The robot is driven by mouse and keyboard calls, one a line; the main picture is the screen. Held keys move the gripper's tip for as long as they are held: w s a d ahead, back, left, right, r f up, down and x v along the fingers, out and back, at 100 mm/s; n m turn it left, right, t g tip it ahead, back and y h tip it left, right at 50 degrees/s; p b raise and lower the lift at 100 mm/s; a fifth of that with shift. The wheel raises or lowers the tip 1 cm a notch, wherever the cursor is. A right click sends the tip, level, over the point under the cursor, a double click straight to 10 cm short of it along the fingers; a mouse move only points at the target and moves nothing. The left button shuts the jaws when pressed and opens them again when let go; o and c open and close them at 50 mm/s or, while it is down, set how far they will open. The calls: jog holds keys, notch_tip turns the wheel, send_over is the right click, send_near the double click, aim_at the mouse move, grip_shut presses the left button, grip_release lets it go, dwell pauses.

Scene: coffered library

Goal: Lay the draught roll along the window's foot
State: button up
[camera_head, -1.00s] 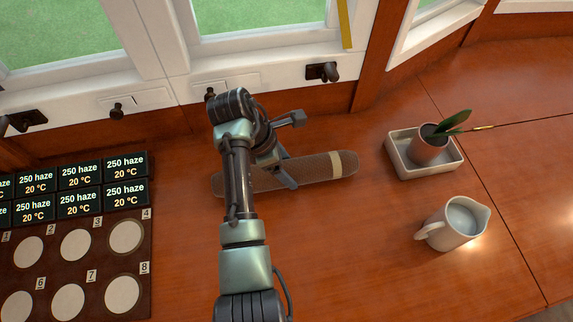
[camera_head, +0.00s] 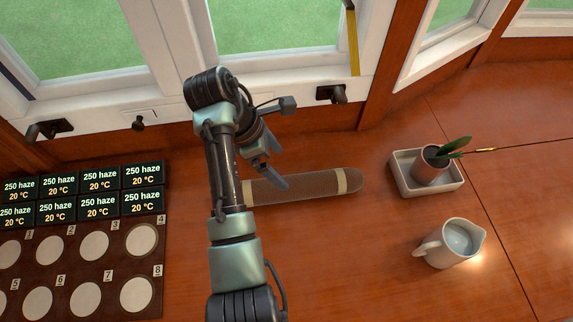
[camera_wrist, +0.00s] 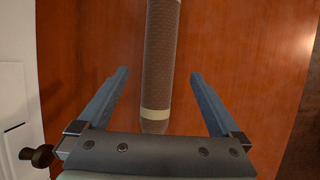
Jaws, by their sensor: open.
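The draught roll (camera_head: 300,187) is a long brown cylinder with cream bands near its ends. It lies on the wooden top, apart from the window and roughly along it. My arm hides its left end in the head view. The window's foot (camera_head: 290,97) is the white lower frame behind it. My gripper (camera_head: 270,174) is open and empty, at the roll's window side in the head view. In the wrist view, the roll (camera_wrist: 162,60) runs between the spread fingers, one banded end near the palm; I see no finger touching it.
Dark handles (camera_head: 331,93) jut from the window frame. A white tray (camera_head: 400,178) with a potted plant (camera_head: 432,163) and a white jug (camera_head: 452,243) stand at right. Display cards (camera_head: 100,180) and a board of pale discs (camera_head: 65,275) fill the left. Wood before the roll is clear.

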jog(key=shift+v, duration=0.9)
jog(key=w+r+m+t+y, duration=0.2)
jog(key=w+r+m+t, duration=0.65)
jog(key=r, duration=0.75)
notch_tip(320, 180, up, 14)
jog(key=w+d+m+t+y, duration=0.1)
jog(key=d+m+t, duration=0.15)
jog(key=t, duration=0.35)
jog(key=s+d+r+m+t, duration=0.1)
jog(key=s+r+m+t, duration=0.3)
jog(key=s+r, duration=0.5)
jog(key=s+d+r+m+t+y, duration=0.1)
jog(key=s+r+m+t, duration=0.4)
jog(key=r, duration=1.1)
jog(key=s+t, duration=0.3)
jog(key=s, duration=0.2)
jog(key=shift+s+r, duration=0.3)
jog(key=shift+r, duration=0.1)
